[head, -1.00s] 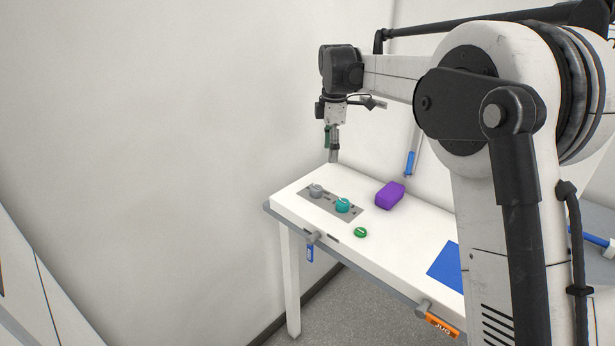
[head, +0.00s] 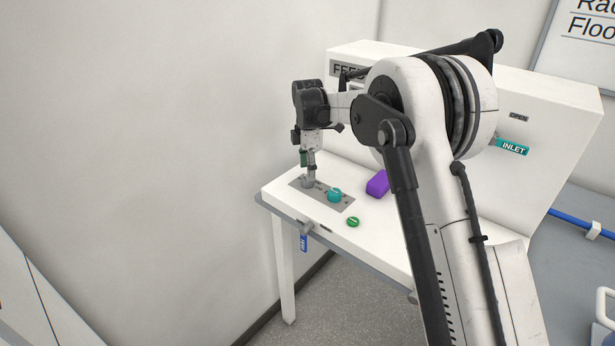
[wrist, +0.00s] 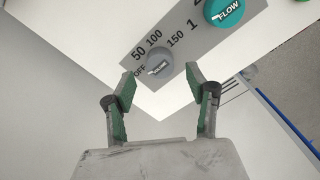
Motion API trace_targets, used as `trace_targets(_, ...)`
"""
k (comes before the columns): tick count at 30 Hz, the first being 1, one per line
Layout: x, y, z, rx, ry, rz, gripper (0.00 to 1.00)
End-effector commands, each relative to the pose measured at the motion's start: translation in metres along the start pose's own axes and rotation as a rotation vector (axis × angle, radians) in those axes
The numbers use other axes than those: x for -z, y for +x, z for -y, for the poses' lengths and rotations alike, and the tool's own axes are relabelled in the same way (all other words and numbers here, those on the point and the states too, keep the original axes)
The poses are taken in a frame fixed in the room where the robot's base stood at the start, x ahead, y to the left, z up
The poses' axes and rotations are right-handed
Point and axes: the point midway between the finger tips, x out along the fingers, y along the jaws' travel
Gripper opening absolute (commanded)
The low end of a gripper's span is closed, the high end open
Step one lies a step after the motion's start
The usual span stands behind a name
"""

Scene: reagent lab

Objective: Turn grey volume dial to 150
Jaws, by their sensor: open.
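The grey volume dial (wrist: 159,62) sits on a grey panel (wrist: 185,42) marked OFF, 50, 100 and 150. A pale label crosses its face, but I cannot read which mark it points at. My gripper (wrist: 160,74) is open, its two green-padded fingers apart on either side of the dial in the wrist view. In the head view my gripper (head: 311,172) points down right over the grey dial (head: 307,183), whose top it partly hides. I cannot tell whether a finger touches the dial.
A teal FLOW dial (head: 334,195) is close by on the same panel. A green round button (head: 353,222) and a purple block (head: 377,184) are on the white bench. A blue tag (head: 303,243) hangs at the front edge. A wall is left of the bench.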

Motion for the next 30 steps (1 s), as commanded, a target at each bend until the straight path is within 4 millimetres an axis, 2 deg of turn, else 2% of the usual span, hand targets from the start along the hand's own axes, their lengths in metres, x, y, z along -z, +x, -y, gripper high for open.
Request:
trace_targets(3,0.000,0.017,0.000,0.000,0.000,0.000,0.52)
trace_targets(7,0.000,0.029,0.000,0.000,0.000,0.000,0.52)
trace_targets(19,0.000,0.036,0.000,0.000,0.000,0.000,0.52)
trace_targets(30,0.000,0.036,0.000,0.000,0.000,0.000,0.07)
